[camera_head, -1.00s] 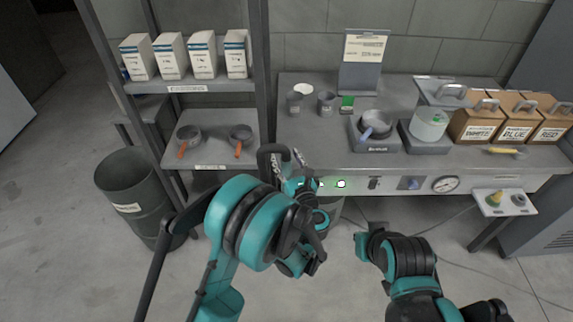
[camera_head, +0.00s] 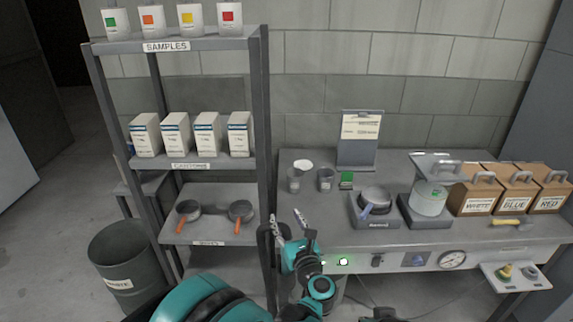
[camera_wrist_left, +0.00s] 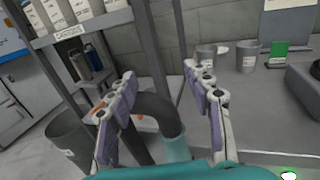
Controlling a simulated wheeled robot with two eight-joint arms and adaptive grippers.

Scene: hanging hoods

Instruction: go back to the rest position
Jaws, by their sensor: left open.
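My left gripper (camera_head: 287,221) is low in the middle of the head view, in front of the shelf's right post and the bench's left end. Its two fingers are spread apart. They also show in the left wrist view (camera_wrist_left: 160,82), open, with a dark curved shape (camera_wrist_left: 162,110) seen between them; I cannot tell what it is. No task object shows in the grip. My right gripper is not in view.
A shelf rack (camera_head: 262,130) with sample jars, cartons and pans stands at left. A waste bin (camera_head: 118,262) is beside it. The bench (camera_head: 300,215) at right carries cups, a pan on a burner, a scale and boxes (camera_head: 514,190). A small side tray (camera_head: 520,278) juts out in front.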

